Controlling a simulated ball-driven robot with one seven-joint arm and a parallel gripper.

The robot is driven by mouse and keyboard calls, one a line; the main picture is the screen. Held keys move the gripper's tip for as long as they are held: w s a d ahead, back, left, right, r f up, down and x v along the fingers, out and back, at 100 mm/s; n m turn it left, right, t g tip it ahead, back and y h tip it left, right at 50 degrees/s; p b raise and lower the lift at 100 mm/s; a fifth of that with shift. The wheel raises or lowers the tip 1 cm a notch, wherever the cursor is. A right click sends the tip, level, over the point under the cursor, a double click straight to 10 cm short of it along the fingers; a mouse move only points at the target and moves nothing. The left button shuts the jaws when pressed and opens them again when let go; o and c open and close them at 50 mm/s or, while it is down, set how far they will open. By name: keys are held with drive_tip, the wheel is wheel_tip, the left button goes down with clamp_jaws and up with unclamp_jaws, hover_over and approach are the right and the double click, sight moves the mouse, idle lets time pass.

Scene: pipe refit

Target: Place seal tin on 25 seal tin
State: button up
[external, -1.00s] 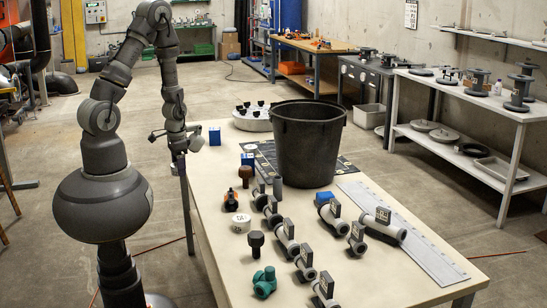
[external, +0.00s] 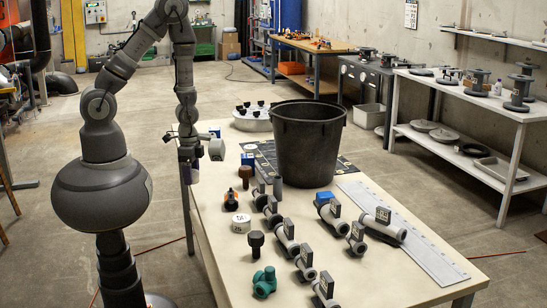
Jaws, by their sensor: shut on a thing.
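My gripper (external: 190,163) is at the left edge of the table, low over it and pointing down. It is shut on a small pale thing (external: 192,176), most likely the seal tin, which hangs below the fingers; its markings are too small to read. A white round tin with dark print on top (external: 241,221), seemingly the 25 seal tin, stands on the table, to the right of and nearer the camera than my gripper. The two are clearly apart.
A tall black bucket (external: 308,150) stands behind. The table's left strip (external: 215,240) is clear.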

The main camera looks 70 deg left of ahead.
sight(242, 218)
drive_tip(key=s+d+r+m, duration=0.2)
drive_tip(key=d+m, duration=0.8)
drive_tip(key=d, duration=0.6)
drive_tip(key=shift+s+d+r+b, duration=0.15)
drive_tip(key=shift+s+r+b, duration=0.05)
drive_tip(key=shift+s+b, duration=0.25)
drive_tip(key=w+d, duration=0.2)
drive_tip(key=w, duration=0.2)
drive_tip(key=w+d+f+b, duration=0.1)
drive_tip(key=w+d, duration=0.1)
drive_tip(key=w, duration=0.3)
drive_tip(key=w+d+b, duration=0.1)
drive_tip(key=w+d, duration=0.2)
drive_tip(key=w, duration=0.1)
drive_tip(key=shift+w+f, duration=0.3)
drive_tip(key=shift+w, duration=0.1)
drive_tip(key=shift+w+d+f+b, duration=0.2)
drive_tip(key=shift+w+b, duration=0.1)
wheel_tip(242, 218, down, 3)
drive_tip(key=shift+f+b, duration=0.15)
drive_tip(key=shift+b, duration=0.55)
drive_tip(key=o, duration=1)
drive_tip(key=shift+o, duration=0.3)
